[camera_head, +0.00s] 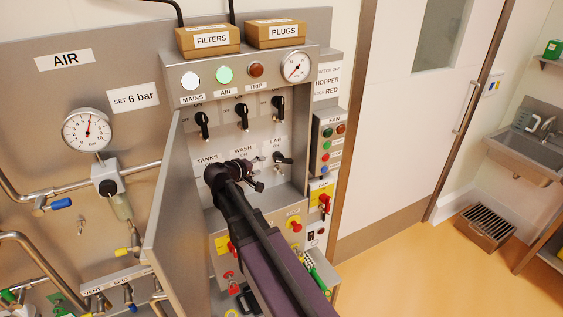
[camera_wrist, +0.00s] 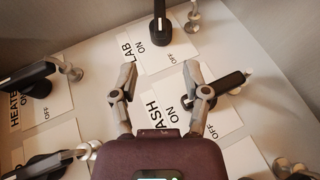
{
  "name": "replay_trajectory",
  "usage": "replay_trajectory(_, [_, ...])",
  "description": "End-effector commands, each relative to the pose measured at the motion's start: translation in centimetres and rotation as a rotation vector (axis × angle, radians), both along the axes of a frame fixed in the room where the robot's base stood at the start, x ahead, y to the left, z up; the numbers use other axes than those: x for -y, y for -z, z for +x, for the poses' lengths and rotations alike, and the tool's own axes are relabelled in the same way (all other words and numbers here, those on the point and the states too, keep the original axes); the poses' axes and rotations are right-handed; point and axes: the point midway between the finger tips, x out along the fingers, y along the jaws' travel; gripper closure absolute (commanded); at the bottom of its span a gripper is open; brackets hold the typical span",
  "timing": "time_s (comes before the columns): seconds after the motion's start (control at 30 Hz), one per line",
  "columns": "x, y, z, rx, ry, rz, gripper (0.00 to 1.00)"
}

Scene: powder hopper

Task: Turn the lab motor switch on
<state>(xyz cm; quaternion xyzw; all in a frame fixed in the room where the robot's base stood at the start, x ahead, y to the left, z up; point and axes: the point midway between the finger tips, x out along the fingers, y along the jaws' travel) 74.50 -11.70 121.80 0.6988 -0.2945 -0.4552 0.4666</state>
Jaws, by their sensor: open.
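The switch labelled LAB (camera_head: 283,160) is on the lower row of the panel in the open cabinet. In the head view its black handle lies roughly sideways. In the wrist view the LAB switch (camera_wrist: 159,25) is ahead of the fingers, with ON and OFF on its white plate. My gripper (camera_head: 252,173) is in front of the panel, left of the LAB switch. In the wrist view my gripper (camera_wrist: 160,76) has its fingers spread, with nothing between them. The right finger is close to the WASH switch handle (camera_wrist: 228,84); contact cannot be told.
A HEATER switch (camera_wrist: 28,79) is left in the wrist view. Three black switches, one of them here (camera_head: 242,115), sit above the lower row. The cabinet door (camera_head: 170,200) stands open at left. A FAN box (camera_head: 328,147) is at right. Open floor (camera_head: 400,270) lies right.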

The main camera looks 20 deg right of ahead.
Motion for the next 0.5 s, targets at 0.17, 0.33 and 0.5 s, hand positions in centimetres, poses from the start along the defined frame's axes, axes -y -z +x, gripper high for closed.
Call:
replay_trajectory(0.17, [1.4, 0.8, 0.7, 0.0, 0.001, 0.0, 0.4])
replay_trajectory(0.33, [3.3, 1.7, 1.7, -0.001, 0.002, 0.0, 0.4])
replay_trajectory(0.5, [5.5, 2.7, 2.8, 0.0, 0.002, 0.0, 0.4])
